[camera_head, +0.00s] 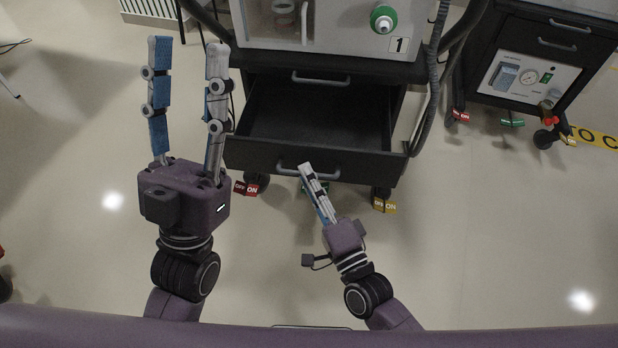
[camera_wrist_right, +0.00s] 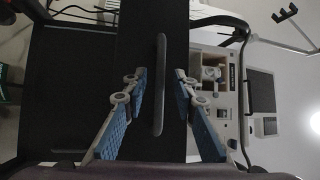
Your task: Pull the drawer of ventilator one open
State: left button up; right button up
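Ventilator one (camera_head: 330,28), marked with a "1", stands on a dark cart at the top centre of the head view. The cart's lower drawer (camera_head: 250,158) is pulled out and its empty inside shows. Its grey bar handle (camera_head: 325,175) is on the front panel. In the right wrist view, the handle (camera_wrist_right: 160,85) runs between the two fingers, with gaps on both sides, so the gripper (camera_wrist_right: 162,78) is open. My left gripper (camera_head: 188,42) is open and empty, left of the drawer.
A closed panel with another handle (camera_head: 321,80) is above the open drawer. Red and yellow tags (camera_head: 385,205) hang at the casters. A second dark cart (camera_head: 540,60) stands at the right. A hose (camera_head: 433,90) hangs beside ventilator one. The floor in front is clear.

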jog(key=v, duration=1.2)
jog(key=shift+f, duration=0.15)
